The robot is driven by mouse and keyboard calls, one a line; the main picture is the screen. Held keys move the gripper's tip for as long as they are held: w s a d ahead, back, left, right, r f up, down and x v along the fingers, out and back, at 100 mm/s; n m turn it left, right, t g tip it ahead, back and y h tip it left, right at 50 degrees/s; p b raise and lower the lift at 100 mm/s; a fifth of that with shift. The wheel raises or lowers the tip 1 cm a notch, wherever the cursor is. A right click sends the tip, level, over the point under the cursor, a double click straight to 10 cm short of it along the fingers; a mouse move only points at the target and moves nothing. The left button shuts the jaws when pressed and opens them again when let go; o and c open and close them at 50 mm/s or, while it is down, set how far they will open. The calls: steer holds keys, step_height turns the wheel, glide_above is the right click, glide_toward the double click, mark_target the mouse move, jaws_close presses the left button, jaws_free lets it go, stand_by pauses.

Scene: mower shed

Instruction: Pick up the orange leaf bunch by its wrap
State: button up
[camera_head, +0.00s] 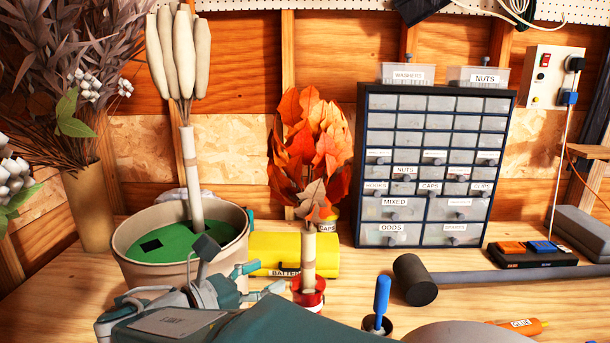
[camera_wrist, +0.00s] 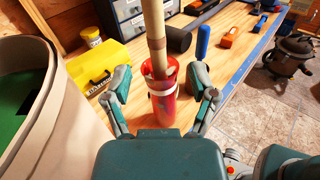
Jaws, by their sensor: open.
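The orange leaf bunch (camera_head: 313,150) stands upright on the bench, its leaves fanned at the top. Its pale tan wrap (camera_head: 309,255) rises from a red holder (camera_head: 309,293). In the wrist view the wrap (camera_wrist: 155,38) stands tilted slightly in the picture, with the red holder (camera_wrist: 163,92) below it. My gripper (camera_head: 262,279) is open and empty, just left of the holder and low beside the wrap. In the wrist view my gripper (camera_wrist: 161,75) has one finger on each side of the holder's outline. The leaves are out of the wrist view.
A beige bucket (camera_head: 130,240) with a green top holds a pale cattail bunch (camera_head: 180,60) close at left. A yellow battery box (camera_head: 265,250) lies behind the gripper. A blue-handled tool (camera_head: 382,298) and black-headed mallet (camera_head: 415,280) are at right. A drawer cabinet (camera_head: 365,225) stands behind.

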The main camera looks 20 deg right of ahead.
mark_target(303, 250)
steer(key=shift+n+t, duration=0.3)
steer(key=x, duration=1)
steer(key=shift+w+r, duration=0.2)
steer(key=shift+r, duration=0.2)
steer(key=shift+a, duration=0.1)
jaws_close()
